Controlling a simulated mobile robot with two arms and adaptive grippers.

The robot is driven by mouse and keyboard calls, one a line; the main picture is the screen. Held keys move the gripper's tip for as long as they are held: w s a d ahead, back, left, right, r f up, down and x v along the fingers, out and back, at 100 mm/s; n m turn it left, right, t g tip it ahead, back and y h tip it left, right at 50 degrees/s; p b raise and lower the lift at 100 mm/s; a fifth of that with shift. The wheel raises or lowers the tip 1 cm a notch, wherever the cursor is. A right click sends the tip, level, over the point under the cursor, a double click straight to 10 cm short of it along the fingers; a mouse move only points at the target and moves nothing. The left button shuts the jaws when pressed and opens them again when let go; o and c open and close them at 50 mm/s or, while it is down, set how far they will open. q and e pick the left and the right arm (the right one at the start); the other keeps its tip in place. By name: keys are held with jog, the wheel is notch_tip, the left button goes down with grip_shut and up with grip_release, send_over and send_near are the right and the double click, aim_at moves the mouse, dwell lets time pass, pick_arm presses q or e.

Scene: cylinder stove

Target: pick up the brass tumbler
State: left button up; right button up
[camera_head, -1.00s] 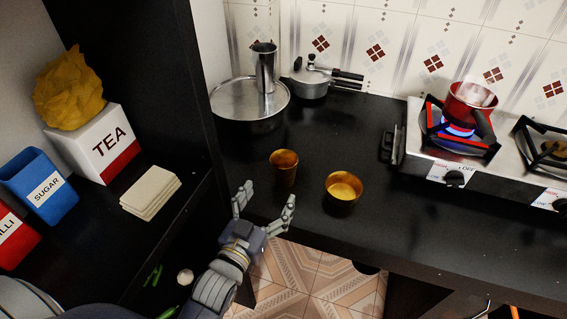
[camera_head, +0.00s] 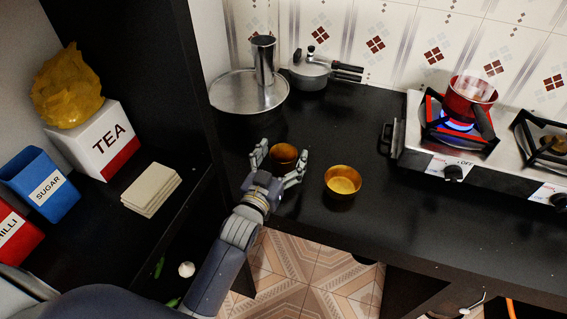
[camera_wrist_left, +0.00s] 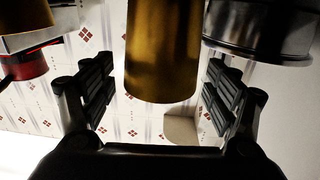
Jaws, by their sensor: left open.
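The brass tumbler (camera_head: 284,155) stands on the black counter, with its lower part hidden behind my left gripper in the head view. My left gripper (camera_head: 281,156) is open, with one finger on each side of the tumbler. In the left wrist view the tumbler (camera_wrist_left: 163,50) fills the middle between the two open fingers (camera_wrist_left: 160,95), and gaps show on both sides. My right gripper is not in view.
A wider brass bowl (camera_head: 342,181) stands close to the right of the tumbler. A dark shelf panel stands at left.

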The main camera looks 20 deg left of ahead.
pick_arm(q)
jog(key=shift+w, duration=0.5)
jog(key=shift+s, duration=0.1)
jog(key=shift+c, duration=0.2)
jog(key=c, duration=1.2)
jog(key=shift+o, duration=0.2)
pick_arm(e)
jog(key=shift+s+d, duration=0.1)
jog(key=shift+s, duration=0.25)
pick_arm(q)
jog(key=shift+r, duration=0.1)
